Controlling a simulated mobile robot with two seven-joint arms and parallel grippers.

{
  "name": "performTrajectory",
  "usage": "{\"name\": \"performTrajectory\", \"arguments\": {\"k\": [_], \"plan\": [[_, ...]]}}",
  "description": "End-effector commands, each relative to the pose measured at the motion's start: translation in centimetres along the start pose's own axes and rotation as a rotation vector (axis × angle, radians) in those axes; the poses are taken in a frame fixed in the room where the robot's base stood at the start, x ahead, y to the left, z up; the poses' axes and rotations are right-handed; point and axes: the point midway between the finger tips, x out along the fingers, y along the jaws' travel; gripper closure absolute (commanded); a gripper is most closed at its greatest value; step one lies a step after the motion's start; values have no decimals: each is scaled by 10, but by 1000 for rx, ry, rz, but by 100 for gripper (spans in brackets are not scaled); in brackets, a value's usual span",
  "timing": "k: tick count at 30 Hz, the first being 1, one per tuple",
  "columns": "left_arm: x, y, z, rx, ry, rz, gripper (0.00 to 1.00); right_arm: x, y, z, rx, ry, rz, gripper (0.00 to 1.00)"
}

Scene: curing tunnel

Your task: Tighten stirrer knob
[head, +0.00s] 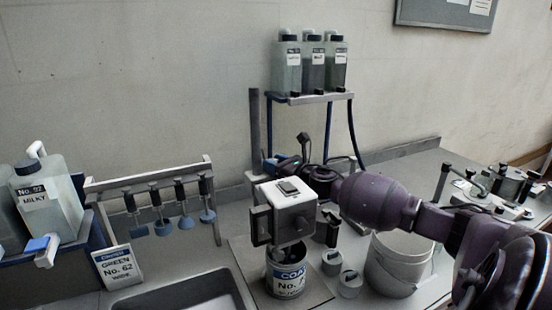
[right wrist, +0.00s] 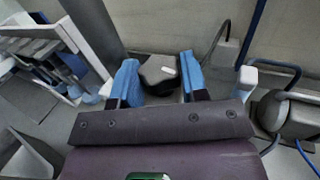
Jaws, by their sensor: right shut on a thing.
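The stirrer has a white box-shaped head (head: 286,196) with a small dark display on top. It stands over an open can with a blue and white label (head: 289,280), beside a dark upright post (head: 254,130). My right gripper (head: 289,162) reaches in from the right behind the stirrer head. In the right wrist view its two blue fingers (right wrist: 160,80) are shut on the dark stirrer knob (right wrist: 158,70), which has a pale mark on it. In the head view the knob is mostly hidden by the fingers and the stirrer. My left gripper is not in view.
A white bucket (head: 397,266) stands under my right forearm, with small grey pots (head: 350,284) beside it. A shelf (head: 310,98) with several bottles stands behind. A rack of hanging blue-tipped tools (head: 150,187), a sign (head: 117,268) and a sink (head: 185,293) are left.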

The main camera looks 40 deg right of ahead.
Motion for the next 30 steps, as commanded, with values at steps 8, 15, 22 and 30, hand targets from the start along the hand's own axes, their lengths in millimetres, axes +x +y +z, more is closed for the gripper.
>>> {"name": "performTrajectory", "arguments": {"k": [8,15,22,30], "plan": [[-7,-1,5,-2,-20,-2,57,0,0,0,0,1,-58,83],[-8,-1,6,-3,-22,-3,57,0,0,0,-1,1,-62,83],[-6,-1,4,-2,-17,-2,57,0,0,0,-1,1,-61,47],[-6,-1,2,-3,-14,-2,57,0,2,-1,0,1,-57,34]]}}
